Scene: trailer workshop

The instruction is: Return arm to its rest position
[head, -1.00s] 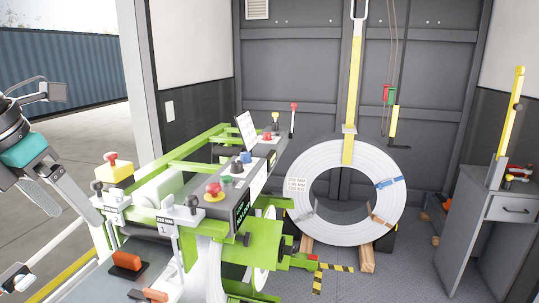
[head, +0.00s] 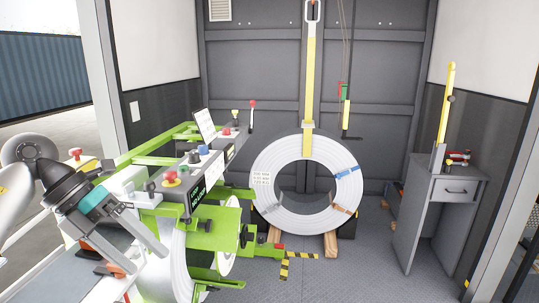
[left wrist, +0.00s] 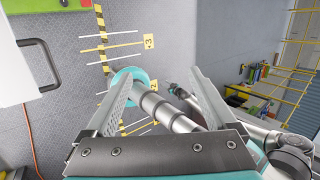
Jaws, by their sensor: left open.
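My left gripper (head: 150,262) is low at the left of the head view, pointing down and to the right. Its two fingers are apart and nothing is seen between them. In this view it overlaps the green-framed machine (head: 215,240); I cannot tell how close it is. In the left wrist view its fingers (left wrist: 160,73) are spread. Behind them are teal and grey parts of my own body, apart from the fingers as far as I can see.
A white coil (head: 268,205) stands on wooden blocks, with a yellow strap (head: 310,80) above it. A grey cabinet (head: 420,225) is at the right. The machine's control panel (head: 205,180) carries several buttons. Bare floor (head: 365,270) lies between coil and cabinet.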

